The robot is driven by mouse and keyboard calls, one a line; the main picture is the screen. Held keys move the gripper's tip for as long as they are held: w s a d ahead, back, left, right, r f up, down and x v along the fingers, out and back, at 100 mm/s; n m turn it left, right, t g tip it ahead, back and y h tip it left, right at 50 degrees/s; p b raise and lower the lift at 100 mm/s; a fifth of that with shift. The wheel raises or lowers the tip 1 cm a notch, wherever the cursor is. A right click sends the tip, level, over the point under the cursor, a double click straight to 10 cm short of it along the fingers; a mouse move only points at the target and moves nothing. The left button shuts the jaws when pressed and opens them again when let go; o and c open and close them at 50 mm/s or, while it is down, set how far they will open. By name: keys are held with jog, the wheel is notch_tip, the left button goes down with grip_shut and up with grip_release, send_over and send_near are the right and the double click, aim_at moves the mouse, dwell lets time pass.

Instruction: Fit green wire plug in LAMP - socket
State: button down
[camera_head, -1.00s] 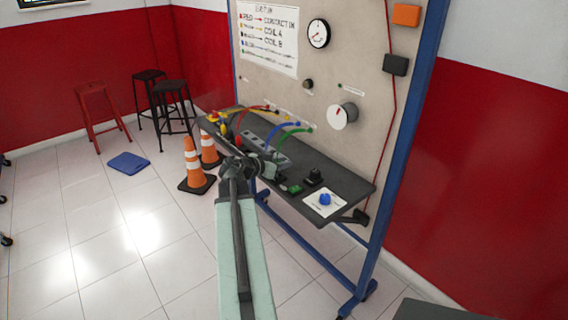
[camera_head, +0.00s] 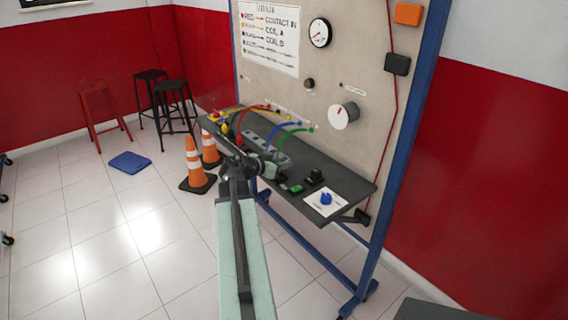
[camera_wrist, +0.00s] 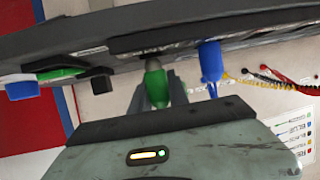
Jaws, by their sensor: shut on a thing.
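My gripper (camera_wrist: 157,82) is shut on the green wire plug (camera_wrist: 156,90), which shows between its grey fingers in the wrist view. The plug's grey end is close to the dark edge of the shelf; I cannot tell if it is in a socket. In the head view my gripper (camera_head: 268,168) is at the front of the shelf, beside the grey socket strip (camera_head: 282,158), and hides the plug. The green wire (camera_head: 300,131) arcs down from the board towards the strip. The LAMP - socket's label is not readable, and I cannot tell the socket itself apart.
A blue plug (camera_wrist: 211,62) is just right of the green one in the wrist view. The dark shelf (camera_head: 262,123) also bears a green button block (camera_head: 295,188), a black switch (camera_head: 314,177) and a blue knob (camera_head: 325,199). Orange cones (camera_head: 194,160) stand on the floor at left.

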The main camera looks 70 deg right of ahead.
jog(key=shift+f+b, duration=0.75)
jog(key=shift+f, duration=0.05)
jog(key=c, duration=1.5)
grip_release()
jog(key=shift+w+a+r+p, duration=0.25)
jog(key=shift+a+r+p, duration=0.25)
jog(key=shift+a, duration=0.05)
jog(key=shift+w+a+r+p, duration=0.25)
jog(key=shift+a+r+p, duration=0.2)
jog(key=shift+a, duration=0.1)
jog(key=shift+p+v, duration=0.45)
jog(key=shift+v, duration=0.55)
jog(key=shift+r, duration=0.1)
notch_tip(320, 180, up, 6)
jog(key=p, duration=0.6)
